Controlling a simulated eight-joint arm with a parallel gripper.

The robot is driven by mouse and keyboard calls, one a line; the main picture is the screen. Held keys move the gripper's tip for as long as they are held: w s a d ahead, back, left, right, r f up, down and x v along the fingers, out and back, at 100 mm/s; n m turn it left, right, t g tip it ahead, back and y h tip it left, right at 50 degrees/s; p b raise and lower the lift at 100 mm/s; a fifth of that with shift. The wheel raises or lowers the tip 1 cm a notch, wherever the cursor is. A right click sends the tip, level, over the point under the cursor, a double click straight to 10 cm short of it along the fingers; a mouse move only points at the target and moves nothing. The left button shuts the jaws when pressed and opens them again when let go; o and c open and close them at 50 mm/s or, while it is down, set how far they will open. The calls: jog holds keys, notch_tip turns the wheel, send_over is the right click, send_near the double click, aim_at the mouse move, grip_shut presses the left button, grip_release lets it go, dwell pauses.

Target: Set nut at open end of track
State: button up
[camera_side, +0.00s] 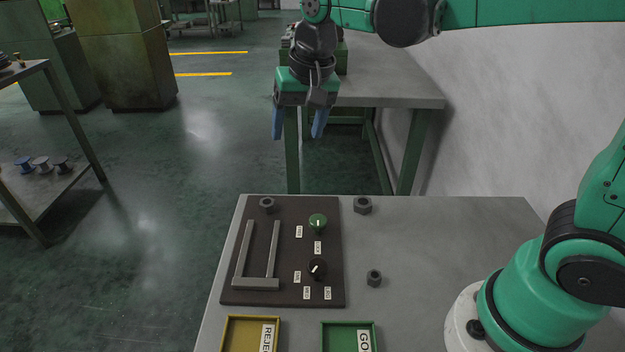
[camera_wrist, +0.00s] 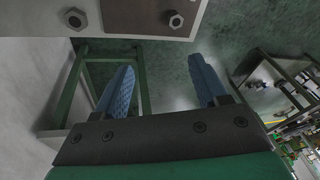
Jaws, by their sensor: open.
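The track (camera_side: 256,284) is a grey U of two rails and a crossbar on a dark board (camera_side: 292,284). Its open end faces the far side. A dark hex nut (camera_side: 267,204) stands on the board just beyond that open end, apart from the rails; it also shows in the wrist view (camera_wrist: 176,20). A second nut (camera_side: 363,204) lies on the table right of the board and shows in the wrist view (camera_wrist: 76,19). A third nut (camera_side: 374,278) lies nearer. My gripper (camera_side: 298,132) is raised beyond the table's far edge, its blue fingers (camera_wrist: 162,68) open and empty.
The board carries a green knob (camera_side: 317,220), a black knob (camera_side: 317,267) and small white labels. A yellow tray (camera_side: 226,335) and a green tray (camera_side: 325,335) sit at the front. Another table (camera_side: 385,85) stands behind.

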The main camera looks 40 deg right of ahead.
jog(key=s+d+f+n+t, duration=0.3)
jog(key=s+n+t, duration=0.1)
jog(key=s, duration=0.5)
jog(key=shift+s+f+n, duration=0.15)
jog(key=shift+f+n, duration=0.05)
jog(key=shift+n, duration=0.4)
